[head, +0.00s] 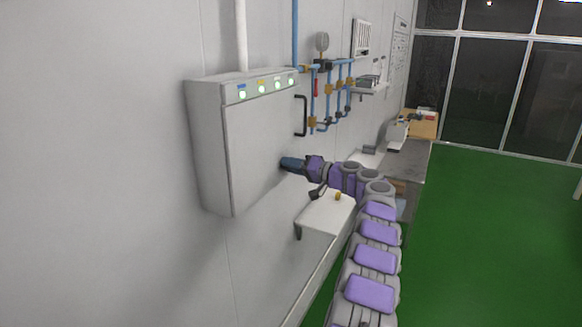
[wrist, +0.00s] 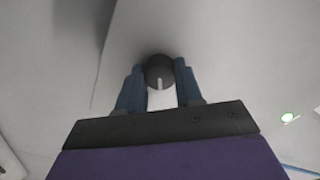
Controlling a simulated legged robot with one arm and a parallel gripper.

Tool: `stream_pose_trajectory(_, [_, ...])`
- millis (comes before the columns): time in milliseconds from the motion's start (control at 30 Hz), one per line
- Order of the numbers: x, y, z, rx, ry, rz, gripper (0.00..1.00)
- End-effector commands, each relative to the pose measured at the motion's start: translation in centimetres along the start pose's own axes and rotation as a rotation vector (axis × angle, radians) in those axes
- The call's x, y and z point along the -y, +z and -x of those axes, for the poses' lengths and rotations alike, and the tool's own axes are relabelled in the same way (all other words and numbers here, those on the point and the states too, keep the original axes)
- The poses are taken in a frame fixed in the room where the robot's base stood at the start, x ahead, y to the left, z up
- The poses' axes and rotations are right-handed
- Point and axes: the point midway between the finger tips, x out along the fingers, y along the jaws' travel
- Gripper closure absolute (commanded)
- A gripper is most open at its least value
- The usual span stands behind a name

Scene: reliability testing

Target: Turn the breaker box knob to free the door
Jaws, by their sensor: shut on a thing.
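The grey breaker box (head: 255,145) hangs on the wall at left centre in the head view, with its door closed. The knob (wrist: 159,70) is dark and round with a pale pointer line, seen on the door in the wrist view. My gripper (wrist: 158,82) has its two blue fingers on either side of the knob, shut on it. In the head view my gripper (head: 284,163) reaches the right part of the door and hides the knob. A black handle (head: 301,116) stands on the box's right side.
Lit indicators (head: 262,88) line the box's upper front. Blue pipes with a gauge (head: 322,42) run along the wall to the right. Green floor (head: 490,230) is clear at right.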

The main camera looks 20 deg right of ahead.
Motion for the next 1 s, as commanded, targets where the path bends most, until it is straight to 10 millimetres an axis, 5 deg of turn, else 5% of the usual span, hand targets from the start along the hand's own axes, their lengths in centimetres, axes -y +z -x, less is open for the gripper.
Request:
stream_pose_trajectory(267, [-0.1,0.0,0.1,-0.001,0.002,0.000,0.40])
stream_pose_trajectory(633, [0.1,0.0,0.8,-0.001,0.001,0.002,0.39])
stream_pose_trajectory(1000, [-0.2,-0.1,8.1,-0.003,0.000,-0.001,0.39])
